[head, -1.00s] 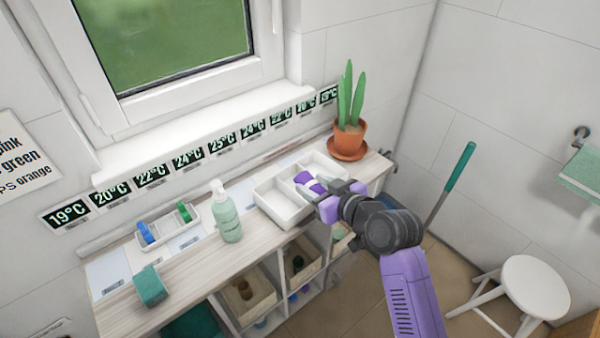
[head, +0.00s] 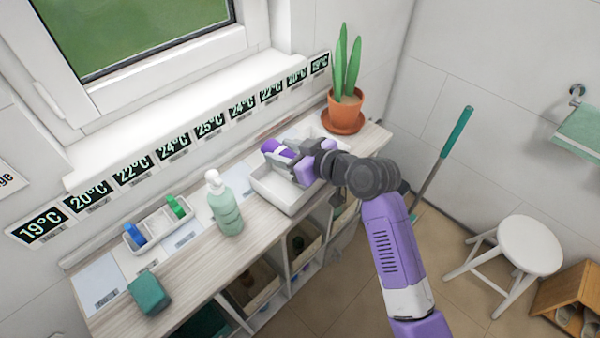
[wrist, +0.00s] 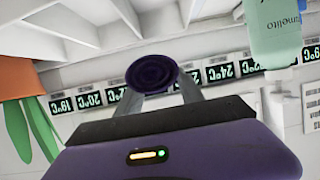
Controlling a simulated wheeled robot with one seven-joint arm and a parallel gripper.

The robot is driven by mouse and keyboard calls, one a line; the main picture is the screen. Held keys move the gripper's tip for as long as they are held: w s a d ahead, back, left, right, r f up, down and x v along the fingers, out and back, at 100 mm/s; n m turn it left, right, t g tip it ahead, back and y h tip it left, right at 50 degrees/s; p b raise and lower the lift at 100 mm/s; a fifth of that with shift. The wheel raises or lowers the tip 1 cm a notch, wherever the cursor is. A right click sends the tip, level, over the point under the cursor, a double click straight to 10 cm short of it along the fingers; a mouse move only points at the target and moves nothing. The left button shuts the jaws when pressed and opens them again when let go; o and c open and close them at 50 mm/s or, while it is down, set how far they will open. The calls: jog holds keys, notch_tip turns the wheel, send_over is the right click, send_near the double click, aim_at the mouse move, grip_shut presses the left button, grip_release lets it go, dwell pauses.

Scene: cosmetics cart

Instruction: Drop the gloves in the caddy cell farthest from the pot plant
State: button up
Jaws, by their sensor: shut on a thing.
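The gloves are a purple roll (head: 277,148). My gripper (head: 291,157) is shut on them and holds them over the white caddy (head: 276,194). In the wrist view the roll's round dark purple end (wrist: 152,75) shows between the fingers. The gloves are over the caddy's left part, toward its back edge. My gripper and wrist hide much of the caddy's middle and right, so its dividers are hard to make out. The pot plant, green leaves in a terracotta pot (head: 346,112), stands behind and to the right of the caddy.
A green pump bottle (head: 225,205) stands just left of the caddy. Farther left are a small white tray (head: 160,226) with blue and green items and a teal block (head: 149,292). A row of temperature displays (head: 172,145) lines the wall behind.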

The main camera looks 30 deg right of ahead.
jog(key=shift+f, duration=0.7)
jog(key=o, duration=1.5)
jog(key=shift+c, duration=0.2)
jog(key=b+v, duration=0.2)
jog(key=v, duration=0.6)
